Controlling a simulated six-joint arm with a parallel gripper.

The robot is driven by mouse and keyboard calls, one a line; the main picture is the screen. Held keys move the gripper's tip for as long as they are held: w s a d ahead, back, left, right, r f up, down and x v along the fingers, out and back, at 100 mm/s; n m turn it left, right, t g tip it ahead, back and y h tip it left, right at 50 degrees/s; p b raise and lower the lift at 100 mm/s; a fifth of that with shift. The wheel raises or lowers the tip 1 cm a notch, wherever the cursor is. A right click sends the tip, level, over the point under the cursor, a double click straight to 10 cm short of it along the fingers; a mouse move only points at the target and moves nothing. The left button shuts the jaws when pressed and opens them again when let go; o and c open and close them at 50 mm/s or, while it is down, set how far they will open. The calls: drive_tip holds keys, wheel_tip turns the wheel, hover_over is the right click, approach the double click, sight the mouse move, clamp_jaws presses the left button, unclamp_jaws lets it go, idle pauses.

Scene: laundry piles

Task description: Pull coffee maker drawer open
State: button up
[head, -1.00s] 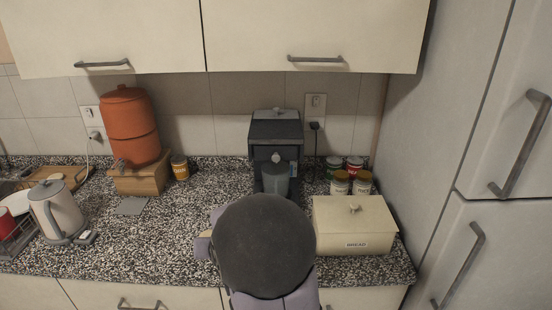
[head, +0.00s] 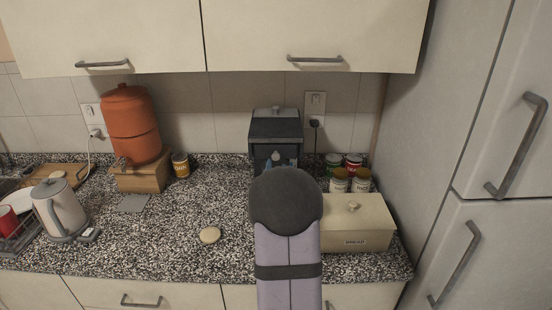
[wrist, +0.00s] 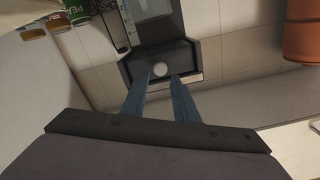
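The dark coffee maker (head: 275,130) stands against the back wall, right of centre. My rounded dark arm link hides its lower front in the head view. In the wrist view the coffee maker (wrist: 155,54) appears upside down at the top centre. A small pale round knob (wrist: 160,69) shows on its dark panel. My gripper (wrist: 160,80) is open, with its two blue fingers apart and the knob seen between and just beyond the tips.
Several cans (head: 347,172) and a cream bread box (head: 345,221) stand close to the right. A round beige item (head: 210,235) lies on the speckled counter, otherwise clear there.

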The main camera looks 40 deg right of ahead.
sight(276, 158)
drive_tip(key=shift+p+x, duration=1.4)
drive_tip(key=shift+x, duration=1.8)
drive_tip(key=shift+c, duration=0.7)
clamp_jaws()
